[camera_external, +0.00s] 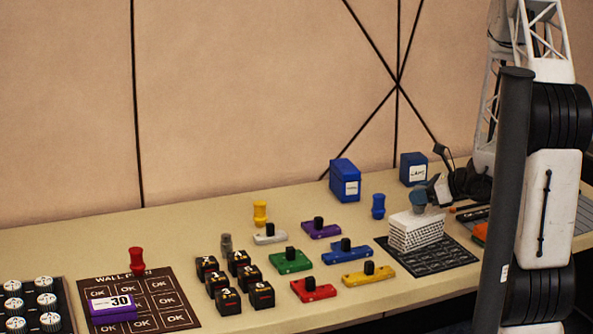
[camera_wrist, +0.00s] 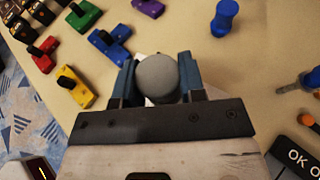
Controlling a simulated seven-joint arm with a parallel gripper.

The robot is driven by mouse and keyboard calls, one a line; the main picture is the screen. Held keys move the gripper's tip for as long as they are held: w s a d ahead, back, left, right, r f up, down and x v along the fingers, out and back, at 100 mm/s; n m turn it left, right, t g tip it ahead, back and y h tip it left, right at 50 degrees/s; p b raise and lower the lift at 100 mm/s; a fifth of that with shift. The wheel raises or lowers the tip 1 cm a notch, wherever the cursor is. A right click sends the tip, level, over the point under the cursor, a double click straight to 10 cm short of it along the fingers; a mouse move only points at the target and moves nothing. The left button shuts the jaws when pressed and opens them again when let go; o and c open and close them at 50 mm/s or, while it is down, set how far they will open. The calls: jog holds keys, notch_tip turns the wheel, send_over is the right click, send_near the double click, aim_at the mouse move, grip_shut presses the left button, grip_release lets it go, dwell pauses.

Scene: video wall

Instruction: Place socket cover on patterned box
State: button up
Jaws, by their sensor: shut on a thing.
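The patterned box (camera_external: 415,233) is white with a fine pattern and stands on a dark mat at the right of the table. My gripper (camera_wrist: 158,80) is shut on a grey round piece (camera_wrist: 157,72), which looks like the socket cover. In the wrist view the box is mostly hidden behind the gripper and the piece; only a little white shows.
The dark mat (camera_external: 430,262) lies under the box. Blue boxes (camera_external: 345,180) (camera_external: 413,168) and a blue peg (camera_external: 378,206) stand behind. Coloured blocks with black knobs, such as the yellow one (camera_external: 368,274), lie to the left. An orange item (camera_external: 480,233) is at right.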

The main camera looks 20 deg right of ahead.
jog(key=shift+f, duration=0.3)
jog(key=o, duration=0.9)
jog(key=shift+r, duration=0.2)
jog(key=v, duration=1.2)
jog(key=shift+f, duration=0.15)
dwell(0.5)
